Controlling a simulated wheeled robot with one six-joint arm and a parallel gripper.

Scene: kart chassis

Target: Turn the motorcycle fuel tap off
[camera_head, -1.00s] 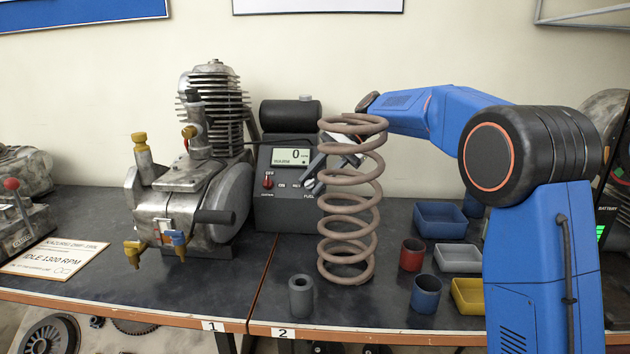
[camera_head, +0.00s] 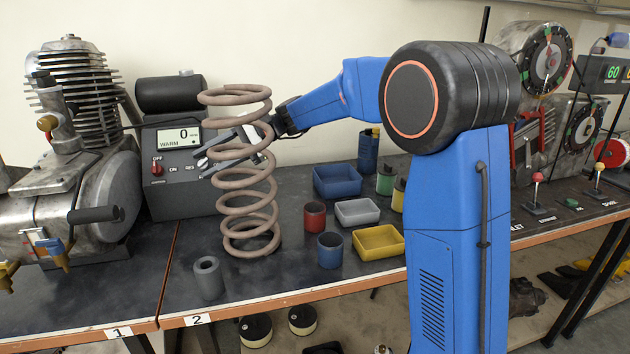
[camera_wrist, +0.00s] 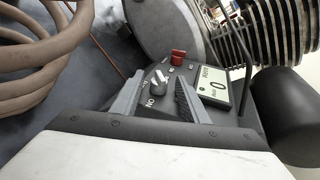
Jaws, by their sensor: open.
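The fuel tap appears to be the dark round knob (camera_wrist: 158,84) with a pale lever on the front of the grey control box (camera_head: 180,185). In the wrist view it shows between my open fingers. My gripper (camera_head: 206,161) is in front of the box in the head view and largely covers the knob there. I cannot tell whether the fingers touch it. An ON mark is beside the knob, but its exact setting is unclear. A red switch (camera_wrist: 178,57) and a display (camera_wrist: 215,88) are near the knob. The display reads 0 and WARM in the head view.
A tall brown coil spring (camera_head: 243,182) stands close to my gripper and wrist. A metal engine (camera_head: 85,180) with small brass taps is left of the box. Cups and trays, including a yellow tray (camera_head: 378,255), are to the right. A grey cylinder (camera_head: 208,278) stands near the front edge.

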